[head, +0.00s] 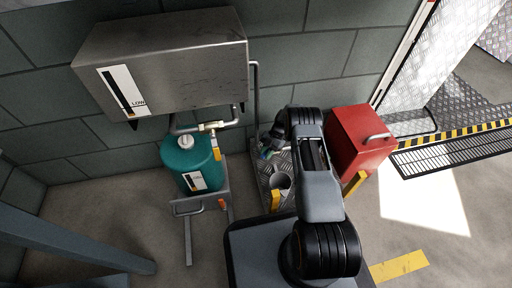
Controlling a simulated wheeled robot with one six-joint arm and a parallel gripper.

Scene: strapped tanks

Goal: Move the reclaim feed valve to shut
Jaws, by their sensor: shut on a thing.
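A brass valve (209,127) sits on the short pipe between the steel tank and the teal tank. A yellow lever (216,153) hangs down from the right end of this pipe, beside the teal tank's top. I cannot read a name on the valve. The teal tank (186,164) stands upright below, with a white cap and a level label. My arm reaches forward to the right of the valve, with a clear gap to the yellow lever. My gripper's fingers cannot be made out; the arm's far end hides them.
A steel tank (165,62) marked LOW hangs on the block wall. A grey stand (187,207) holds the teal tank. A red box (360,140) stands right of my arm. Floor at far right is open.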

